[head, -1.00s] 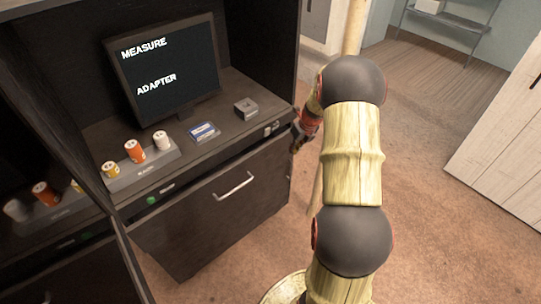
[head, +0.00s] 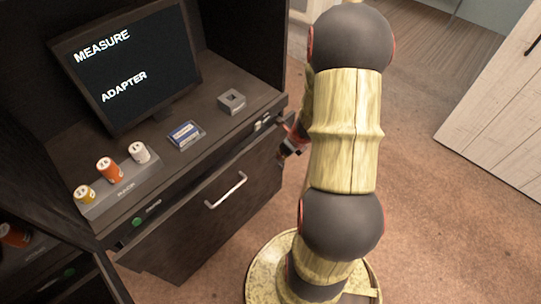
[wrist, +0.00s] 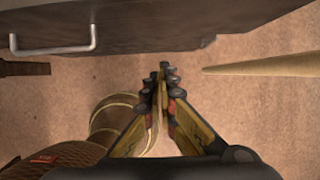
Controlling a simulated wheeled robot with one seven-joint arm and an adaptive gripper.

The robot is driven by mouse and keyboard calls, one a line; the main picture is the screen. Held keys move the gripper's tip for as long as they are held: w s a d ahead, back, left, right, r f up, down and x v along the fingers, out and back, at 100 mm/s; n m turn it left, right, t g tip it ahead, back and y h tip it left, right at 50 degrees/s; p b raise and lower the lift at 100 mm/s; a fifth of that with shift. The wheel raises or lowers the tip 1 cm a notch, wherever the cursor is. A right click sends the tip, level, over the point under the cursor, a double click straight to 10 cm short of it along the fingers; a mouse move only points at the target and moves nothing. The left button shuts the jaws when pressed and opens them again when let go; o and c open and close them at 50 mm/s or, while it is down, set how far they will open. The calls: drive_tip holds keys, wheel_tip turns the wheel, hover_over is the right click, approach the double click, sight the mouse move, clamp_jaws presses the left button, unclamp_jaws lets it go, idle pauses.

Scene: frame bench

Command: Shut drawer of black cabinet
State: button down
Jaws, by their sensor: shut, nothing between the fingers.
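The black cabinet (head: 270,105) stands at the left in the head view. Its drawer front (head: 205,228) has a silver bar handle (head: 228,190) and seems to jut out a little below the worktop; how far it is open is hard to tell. In the wrist view the dark drawer front (wrist: 150,30) runs along the top, with the handle (wrist: 60,48) at upper left. My gripper (wrist: 163,78) is shut and empty, its fingertips short of the front and right of the handle. In the head view my gripper (head: 288,150) is partly hidden behind my arm, near the cabinet's right edge.
On the worktop are a screen (head: 130,65), a panel of orange, yellow and white knobs (head: 120,190), a blue-labelled cassette (head: 186,135) and a grey block (head: 232,101). A white plank door (head: 495,120) stands at right. Carpet is clear between.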

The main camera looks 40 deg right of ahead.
sight(258, 151)
drive_tip(key=w+f+b, duration=0.3)
drive_tip(key=w+f, duration=0.4)
drive_tip(key=f, duration=0.2)
drive_tip(key=shift+w+a, duration=0.15)
drive_tip(key=shift+w, duration=0.15)
drive_tip(key=shift+w+p, duration=1.2)
drive_tip(key=shift+w, duration=1.5)
